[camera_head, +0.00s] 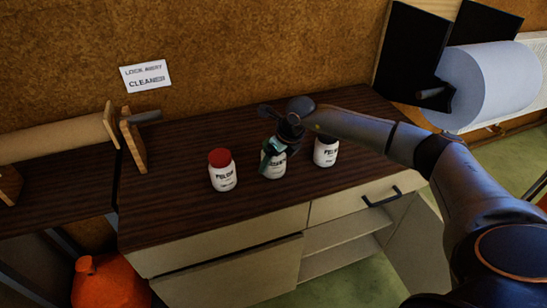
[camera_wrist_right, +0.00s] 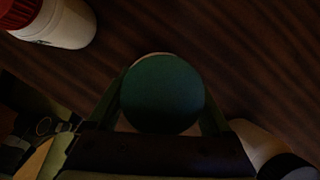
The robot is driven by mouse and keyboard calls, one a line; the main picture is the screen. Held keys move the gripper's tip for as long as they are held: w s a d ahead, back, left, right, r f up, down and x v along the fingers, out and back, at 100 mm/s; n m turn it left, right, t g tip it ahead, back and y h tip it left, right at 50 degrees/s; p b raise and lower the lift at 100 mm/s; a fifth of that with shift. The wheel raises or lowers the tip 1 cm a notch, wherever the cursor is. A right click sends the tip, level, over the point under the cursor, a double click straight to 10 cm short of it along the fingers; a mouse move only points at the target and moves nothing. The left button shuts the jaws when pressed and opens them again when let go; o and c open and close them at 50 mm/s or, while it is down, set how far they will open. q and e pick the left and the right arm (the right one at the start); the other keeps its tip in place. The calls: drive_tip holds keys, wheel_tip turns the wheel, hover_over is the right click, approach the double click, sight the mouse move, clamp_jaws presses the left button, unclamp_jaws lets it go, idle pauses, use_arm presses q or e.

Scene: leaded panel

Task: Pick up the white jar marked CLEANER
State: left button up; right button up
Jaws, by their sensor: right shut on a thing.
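Three white jars stand in a row on the dark wood cabinet top (camera_head: 190,212). The left one (camera_head: 223,177) has a red lid, which also shows in the wrist view (camera_wrist_right: 22,12). The middle jar (camera_head: 272,170) has a green lid (camera_wrist_right: 162,95); its label is partly covered and too small to read surely. The right jar (camera_head: 326,156) is partly hidden behind my arm; its lid looks dark in the wrist view (camera_wrist_right: 288,167). My right gripper (camera_head: 274,149) is shut around the middle jar's green lid from above. That jar appears upright on the top. My left gripper is out of view.
A wall sign (camera_head: 146,76) reads LOCK AWAY CLEANER. Below, a cabinet door (camera_head: 412,235) hangs open beside a shelf (camera_head: 345,232). A blue paper roll (camera_head: 490,85) is at right, an orange container (camera_head: 110,280) at lower left. The cabinet top left of the jars is clear.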

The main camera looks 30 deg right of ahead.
drive_tip(key=shift+r, duration=0.1)
drive_tip(key=shift+c, duration=1.3)
